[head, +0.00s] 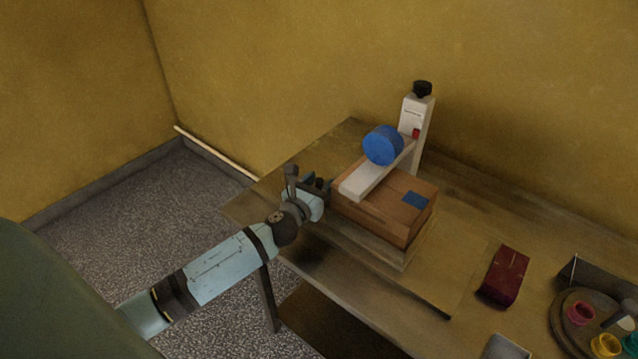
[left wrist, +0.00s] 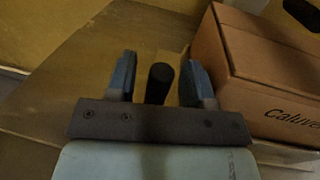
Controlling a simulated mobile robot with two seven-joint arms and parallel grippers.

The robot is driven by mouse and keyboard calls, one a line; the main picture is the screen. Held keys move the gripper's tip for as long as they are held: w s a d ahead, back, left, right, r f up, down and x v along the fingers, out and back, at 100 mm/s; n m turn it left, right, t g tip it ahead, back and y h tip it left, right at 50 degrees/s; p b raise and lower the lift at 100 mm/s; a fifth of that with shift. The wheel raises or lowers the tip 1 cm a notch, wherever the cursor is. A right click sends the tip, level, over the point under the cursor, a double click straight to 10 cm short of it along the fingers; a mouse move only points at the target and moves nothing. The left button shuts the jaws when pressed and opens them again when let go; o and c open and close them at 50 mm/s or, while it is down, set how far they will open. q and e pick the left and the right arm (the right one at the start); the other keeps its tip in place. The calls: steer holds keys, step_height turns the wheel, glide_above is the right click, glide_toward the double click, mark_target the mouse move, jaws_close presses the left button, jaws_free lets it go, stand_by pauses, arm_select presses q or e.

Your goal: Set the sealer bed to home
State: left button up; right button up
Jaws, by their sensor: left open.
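The sealer stands on the wooden table, with a white column (head: 414,125), a black knob on top, a blue roll (head: 382,145) and a pale arm (head: 365,180) reaching over a cardboard box (head: 385,222). The box rests on a flat, pale base (head: 400,258), which seems to be the sealer bed; the box hides most of it. My left gripper (head: 320,184) is at the box's left end. In the left wrist view its blue fingers are open (left wrist: 158,85), with a dark upright handle (left wrist: 160,78) showing between them; contact cannot be told. The box (left wrist: 262,75) is just right of the fingers. My right gripper is out of view.
A dark red block (head: 504,275) lies on the table to the right. Beyond it are a round tray (head: 562,325) with coloured cups and a grey container (head: 505,348). A yellow wall stands behind the table. The table's left end is mostly clear.

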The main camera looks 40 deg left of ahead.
arm_select(q)
jaws_close()
steer(key=shift+a, duration=0.1)
steer(key=a+b, duration=0.1)
steer(key=a, duration=0.4)
steer(key=w+a, duration=0.1)
steer(key=a, duration=0.5)
steer(key=a+b, duration=0.1)
steer(key=a, duration=0.5)
steer(key=shift+w+a+b, duration=0.2)
steer(key=shift+a+b, duration=0.05)
steer(key=shift+b, duration=0.1)
steer(key=shift+a, duration=0.25)
steer(key=shift+a+r, duration=0.15)
steer(key=shift+a, duration=0.05)
steer(key=shift+c, duration=1.7)
jaws_free()
steer(key=o, duration=0.3)
steer(key=shift+a, duration=0.15)
steer(key=shift+o, duration=0.2)
